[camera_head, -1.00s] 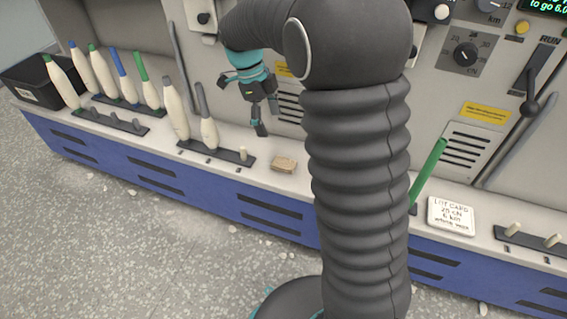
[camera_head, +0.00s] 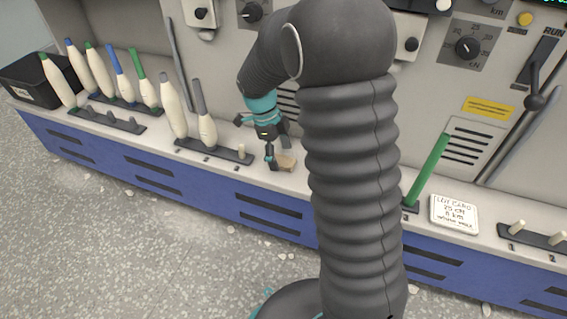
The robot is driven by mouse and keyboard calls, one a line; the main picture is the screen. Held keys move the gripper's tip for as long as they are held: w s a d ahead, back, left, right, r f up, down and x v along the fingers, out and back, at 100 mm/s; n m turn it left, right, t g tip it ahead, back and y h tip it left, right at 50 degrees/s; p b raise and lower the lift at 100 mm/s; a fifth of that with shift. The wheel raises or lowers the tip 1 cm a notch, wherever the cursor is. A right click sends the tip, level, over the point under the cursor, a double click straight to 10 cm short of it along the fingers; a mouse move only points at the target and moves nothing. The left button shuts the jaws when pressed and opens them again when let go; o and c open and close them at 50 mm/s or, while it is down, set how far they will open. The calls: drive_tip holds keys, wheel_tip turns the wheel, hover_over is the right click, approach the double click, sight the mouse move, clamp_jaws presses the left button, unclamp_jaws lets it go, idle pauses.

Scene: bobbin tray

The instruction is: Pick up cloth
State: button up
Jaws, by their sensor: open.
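The cloth (camera_head: 287,163) is a small tan folded piece lying flat on the pale ledge in front of the machine. My gripper (camera_head: 272,160) is down at the cloth's left side, with one dark finger in front of the cloth's left edge. Its jaws are open. Whether a finger touches the cloth cannot be told, and my arm hides part of the ledge to the right.
A black peg rack (camera_head: 213,151) with cream bobbins stands just left of the gripper. More bobbins and a black bin (camera_head: 35,80) stand further left. Right of my arm are a green tube (camera_head: 428,168) and a white lot card (camera_head: 454,213). The ledge front drops to the floor.

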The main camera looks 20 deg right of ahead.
sight(281, 159)
drive_tip(key=shift+s+d+f, duration=0.1)
drive_tip(key=shift+f, duration=0.5)
drive_tip(key=c, duration=1.1)
drive_tip(key=shift+r, duration=0.1)
wheel_tip(281, 159, up, 10)
drive_tip(key=shift+f+p, duration=0.1)
drive_tip(key=shift+p, duration=0.65)
